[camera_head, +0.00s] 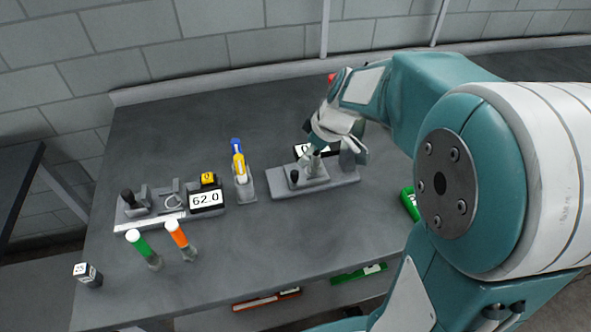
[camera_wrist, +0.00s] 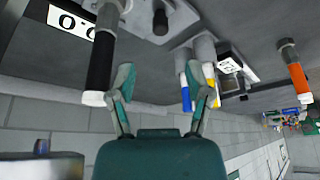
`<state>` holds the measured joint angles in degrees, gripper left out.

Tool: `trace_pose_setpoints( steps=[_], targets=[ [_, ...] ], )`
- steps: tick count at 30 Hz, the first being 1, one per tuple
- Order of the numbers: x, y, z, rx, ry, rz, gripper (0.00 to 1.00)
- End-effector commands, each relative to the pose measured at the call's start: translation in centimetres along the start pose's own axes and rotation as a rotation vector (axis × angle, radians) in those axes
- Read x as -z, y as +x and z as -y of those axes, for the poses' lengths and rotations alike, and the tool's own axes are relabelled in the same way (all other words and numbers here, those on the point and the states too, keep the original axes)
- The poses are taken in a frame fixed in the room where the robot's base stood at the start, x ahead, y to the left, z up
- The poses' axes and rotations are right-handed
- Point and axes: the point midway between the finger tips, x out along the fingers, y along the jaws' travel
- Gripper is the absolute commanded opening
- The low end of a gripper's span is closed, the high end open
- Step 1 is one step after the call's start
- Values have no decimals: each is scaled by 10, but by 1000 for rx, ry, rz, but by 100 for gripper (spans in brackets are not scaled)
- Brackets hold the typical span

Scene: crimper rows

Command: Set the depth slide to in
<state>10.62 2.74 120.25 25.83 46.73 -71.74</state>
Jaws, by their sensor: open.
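My gripper (camera_head: 318,150) is over the right-hand grey fixture (camera_head: 340,191), partly hidden by my own arm. In the wrist view my gripper (camera_wrist: 165,84) is open, with nothing between its fingers. A black knob (camera_head: 294,176) stands at the left part of this fixture; a black knob also shows beyond the fingers in the wrist view (camera_wrist: 160,22). A black handle with a white end (camera_wrist: 100,65) is beside the left finger; I cannot tell whether they touch.
The left fixture (camera_head: 135,214) has a black knob (camera_head: 128,197), a white scale and a 62.0 display (camera_head: 206,199). Blue and yellow handles (camera_head: 238,160) stand between the fixtures. Green (camera_head: 140,243) and orange (camera_head: 176,234) handles stand in front. The table's front middle is clear.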

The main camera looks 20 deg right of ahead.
Motion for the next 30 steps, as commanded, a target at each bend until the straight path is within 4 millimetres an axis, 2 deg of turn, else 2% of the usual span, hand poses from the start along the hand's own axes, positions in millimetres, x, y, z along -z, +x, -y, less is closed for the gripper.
trace_pose_setpoints(
  steps=[6, 12, 18, 26, 27, 29, 30],
  targets=[
    [-1, 43, 1, 5, 0, 5, 65],
    [0, 75, 1, 4, 0, 5, 65],
    [0, 89, 0, 1, -1, 3, 65],
    [0, 90, 0, 0, -1, 2, 65],
    [0, 90, 0, 0, -1, 2, 47],
    [0, 90, 0, 0, -1, 2, 20],
    [0, 90, 0, 1, -1, 2, 2]
  ],
)
